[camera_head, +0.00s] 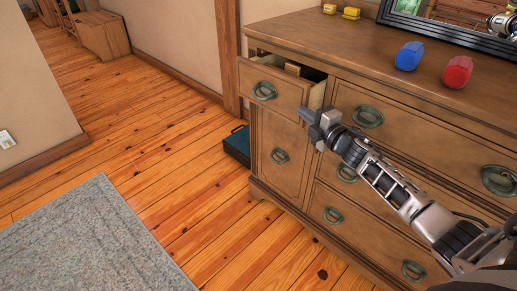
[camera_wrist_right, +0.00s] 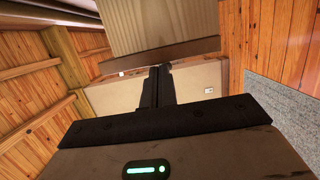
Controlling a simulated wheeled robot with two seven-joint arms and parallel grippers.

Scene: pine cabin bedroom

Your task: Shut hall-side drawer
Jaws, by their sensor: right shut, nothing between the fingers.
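The hall-side drawer (camera_head: 274,91) is the top left drawer of the wooden dresser (camera_head: 284,165). It stands pulled out, with a gap above its front where some items show inside. A green ring handle (camera_head: 264,91) hangs on its face. My right gripper (camera_head: 308,115) is shut and empty at the right end of the drawer front, close to it; I cannot tell whether it touches. In the right wrist view the shut fingers (camera_wrist_right: 160,85) point toward a pale wooden panel (camera_wrist_right: 150,22), seemingly part of the drawer. My left gripper is not in view.
Blue (camera_head: 409,55) and red (camera_head: 458,72) objects and two small yellow ones (camera_head: 351,13) sit on the dresser top by a mirror. A dark teal box (camera_head: 238,146) stands on the floor beside the dresser. A grey rug (camera_head: 90,240) lies left; the wood floor between is clear.

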